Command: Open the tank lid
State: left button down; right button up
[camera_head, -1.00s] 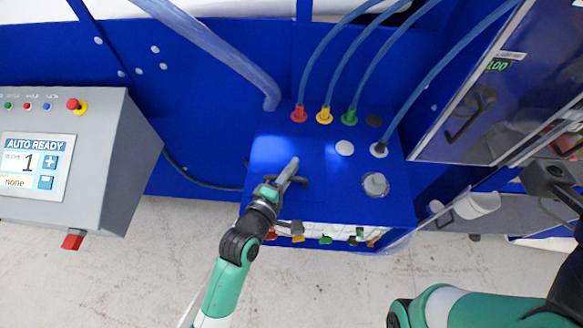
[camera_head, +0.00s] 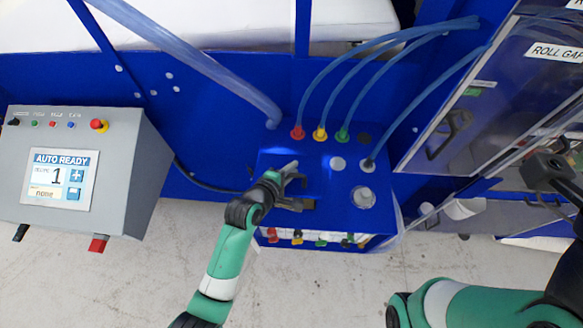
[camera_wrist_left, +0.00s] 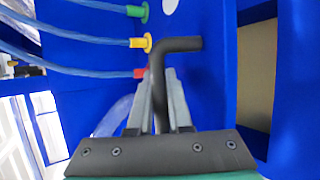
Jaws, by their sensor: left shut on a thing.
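The tank is a blue box in the middle of the head view, and its blue lid (camera_head: 270,160) lies partly under my left gripper. A black bent handle shows in the left wrist view (camera_wrist_left: 184,45) against a blue surface. My left gripper (camera_wrist_left: 160,85) is shut on this handle, with the grey fingers on either side of its bar. In the head view the left gripper (camera_head: 291,172) is over the lid area. I cannot tell how far the lid is raised. My right arm's dark end (camera_head: 550,175) is at the right edge; its fingers are not clear.
Blue hoses run to red (camera_head: 297,133), yellow (camera_head: 320,134) and green (camera_head: 343,134) fittings behind the lid. A round grey cap (camera_head: 363,197) is to its right. A grey control panel (camera_head: 80,170) stands left. A cabinet door is right, with open floor in front.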

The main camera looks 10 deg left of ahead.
pick_arm(q)
jog(key=shift+w+r+g+p, duration=0.4)
jog(key=shift+w+r, duration=0.25)
jog(key=shift+r, duration=0.25)
jog(key=shift+w+r+n+g, duration=0.3)
jog(key=shift+w+g, duration=0.2)
jog(key=shift+g, duration=0.2)
pick_arm(e)
jog(key=shift+r, duration=0.95)
pick_arm(q)
jog(key=c, duration=1.1)
grip_release()
jog(key=shift+f, duration=0.1)
pick_arm(e)
jog(key=shift+r, duration=0.1)
